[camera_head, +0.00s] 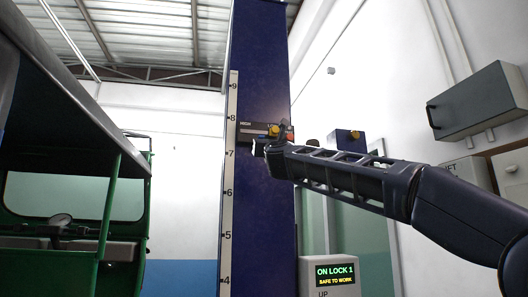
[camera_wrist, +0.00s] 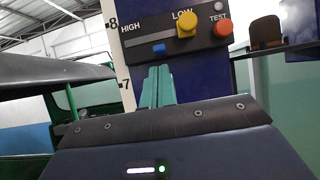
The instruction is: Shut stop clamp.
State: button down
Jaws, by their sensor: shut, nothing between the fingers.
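A dark box (camera_head: 247,127) sits on the blue column beside the scale, near the 7 to 8 marks. In the wrist view the box (camera_wrist: 143,34) is marked HIGH, LOW and TEST. It carries a yellow knob (camera_wrist: 187,24), a red button (camera_wrist: 222,28), a small grey button (camera_wrist: 219,6) and a blue tab (camera_wrist: 158,48). No label names the stop clamp, so I cannot tell for certain which part it is. My gripper (camera_wrist: 158,72) is shut and empty, its green fingertips just below the blue tab. Contact cannot be told. In the head view my gripper (camera_head: 262,148) partly hides the box.
The blue column (camera_head: 262,70) bears a numbered scale (camera_head: 228,190). A green rickshaw (camera_head: 75,190) stands at the left. A display (camera_head: 335,274) below reads "ON LOCK 1, SAFE TO WORK". A grey cabinet (camera_head: 480,100) hangs on the right wall. A dark bracket (camera_wrist: 266,33) stands right of the box.

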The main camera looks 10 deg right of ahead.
jog(key=shift+s+r, duration=0.25)
jog(key=shift+s, duration=0.5)
jog(key=shift+s+r, duration=0.25)
jog(key=shift+s, duration=0.5)
notch_tip(320, 180, down, 36)
jog(key=w+a+n+g+y, duration=0.2)
jog(key=n+g+y, duration=0.55)
jog(key=n, duration=1.75)
jog(key=s+d+f+n+g+h, duration=0.2)
jog(key=s+d+f+n+g, duration=0.1)
jog(key=f, duration=0.7)
jog(key=s+d+f+n+g+h, duration=0.3)
jog(key=s+d+f+n+g, duration=0.1)
jog(key=f, duration=0.6)
jog(key=s+d+f+n+g+h, duration=0.2)
jog(key=s+d+f+n+g, duration=0.2)
jog(key=s+f, duration=0.3)
notch_tip(320, 180, down, 3)
jog(key=shift+s+f+g, duration=0.15)
jog(key=shift+s+g, duration=0.05)
jog(key=shift+g, duration=0.35)
